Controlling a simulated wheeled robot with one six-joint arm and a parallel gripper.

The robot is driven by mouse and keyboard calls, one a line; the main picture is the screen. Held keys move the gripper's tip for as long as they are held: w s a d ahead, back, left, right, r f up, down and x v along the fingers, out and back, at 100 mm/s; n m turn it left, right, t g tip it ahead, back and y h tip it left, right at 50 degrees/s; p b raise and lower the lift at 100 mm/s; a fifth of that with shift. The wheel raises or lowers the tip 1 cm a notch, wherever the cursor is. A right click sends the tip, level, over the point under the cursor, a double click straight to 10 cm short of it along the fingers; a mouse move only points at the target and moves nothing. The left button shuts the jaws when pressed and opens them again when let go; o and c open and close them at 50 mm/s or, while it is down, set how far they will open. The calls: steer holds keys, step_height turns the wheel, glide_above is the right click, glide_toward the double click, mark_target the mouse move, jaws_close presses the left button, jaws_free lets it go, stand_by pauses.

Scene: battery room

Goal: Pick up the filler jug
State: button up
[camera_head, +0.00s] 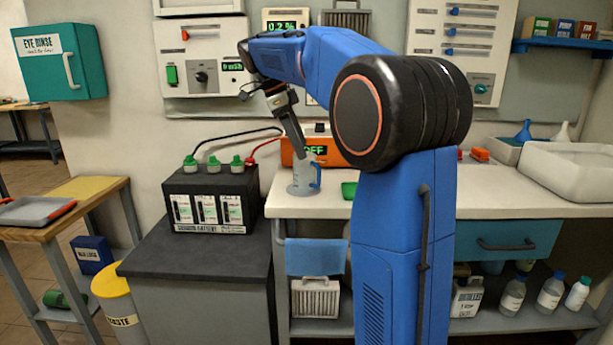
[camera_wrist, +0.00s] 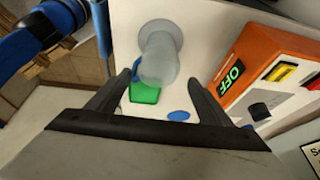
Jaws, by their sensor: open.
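The filler jug (camera_head: 303,180) is a pale translucent vessel with a blue handle on its right side. It stands upright on the white bench (camera_head: 330,206), in front of the orange unit. My gripper (camera_head: 300,148) points down just above the jug. In the wrist view the jug (camera_wrist: 160,58) shows ahead of my open gripper (camera_wrist: 160,82), roughly midway between the fingertips. I cannot tell whether a finger touches the jug.
An orange unit (camera_head: 287,152) reading OFF stands close behind the jug. A dark battery (camera_head: 212,183) with green caps and cables is on the grey stand at left. A green item (camera_head: 349,190) lies right of the jug. A white tray (camera_head: 567,175) is far right.

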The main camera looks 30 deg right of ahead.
mark_target(306, 160)
steer(key=shift+a+x, duration=0.15)
steer(key=shift+x, duration=1.3)
steer(key=shift+a+x, duration=0.15)
steer(key=shift+x, duration=1.3)
steer(key=shift+f, duration=0.1)
steer(key=c, duration=1.1)
